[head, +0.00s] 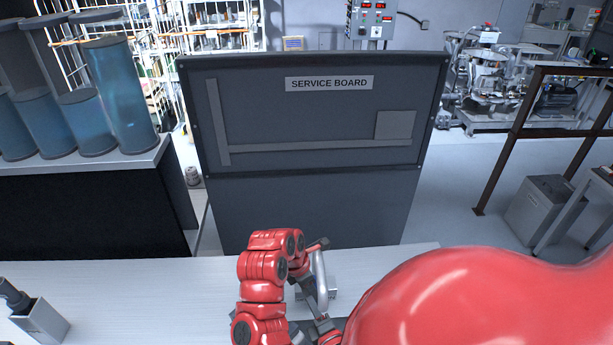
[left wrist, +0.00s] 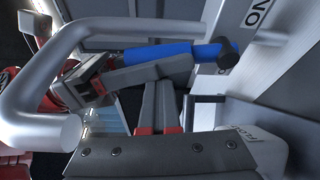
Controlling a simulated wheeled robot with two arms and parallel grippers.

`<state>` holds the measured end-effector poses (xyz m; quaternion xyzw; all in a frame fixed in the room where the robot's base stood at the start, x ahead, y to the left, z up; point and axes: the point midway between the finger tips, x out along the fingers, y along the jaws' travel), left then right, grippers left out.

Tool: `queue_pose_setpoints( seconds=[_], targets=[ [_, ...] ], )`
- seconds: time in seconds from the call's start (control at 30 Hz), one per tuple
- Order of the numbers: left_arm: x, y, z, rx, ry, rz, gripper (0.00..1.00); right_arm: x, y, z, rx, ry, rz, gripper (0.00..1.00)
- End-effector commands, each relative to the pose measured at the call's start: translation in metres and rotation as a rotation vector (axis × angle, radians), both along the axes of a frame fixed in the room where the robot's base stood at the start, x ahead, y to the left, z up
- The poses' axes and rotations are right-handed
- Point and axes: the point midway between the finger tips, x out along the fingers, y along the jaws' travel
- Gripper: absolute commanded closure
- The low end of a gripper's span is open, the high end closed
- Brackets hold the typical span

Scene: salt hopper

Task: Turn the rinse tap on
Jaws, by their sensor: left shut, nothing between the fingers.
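The tap's bright metal spout (head: 320,279) stands on the pale bench in the head view, close to my arms. In the left wrist view the curved spout (left wrist: 32,85) fills the left side. A blue lever (left wrist: 178,53) with a dark end cap lies across the upper middle. My left gripper (left wrist: 158,88) is shut and empty, its fingers just below the lever; touching or apart, I cannot tell. My right gripper (head: 318,312) is low by the spout in the head view, partly hidden by my red arms; its jaw opening is not clear.
A grey service board (head: 305,110) stands behind the bench (head: 140,290). Blue-filled cylinders (head: 120,95) stand on a dark counter at the left. A small metal box (head: 40,322) sits at the bench's left front. The bench between box and arms is clear.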

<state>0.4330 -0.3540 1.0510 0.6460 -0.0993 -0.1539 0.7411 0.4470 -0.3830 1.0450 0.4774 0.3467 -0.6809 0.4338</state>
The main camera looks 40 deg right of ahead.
Motion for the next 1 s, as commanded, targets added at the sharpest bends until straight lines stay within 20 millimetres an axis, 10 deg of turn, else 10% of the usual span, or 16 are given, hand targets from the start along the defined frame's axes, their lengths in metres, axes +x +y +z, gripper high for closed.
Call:
queue_pose_setpoints(
  seconds=[0.57,1.0],
  targets=[
    [-0.001,-0.004,0.003,-0.004,-0.003,-0.009,1.00,0.000,0.005,0.001,0.013,0.006,0.002,0.34],
    [-0.004,-0.006,0.001,0.002,0.005,-0.021,1.00,0.012,0.021,0.060,0.014,-0.001,0.006,0.34]
  ],
)
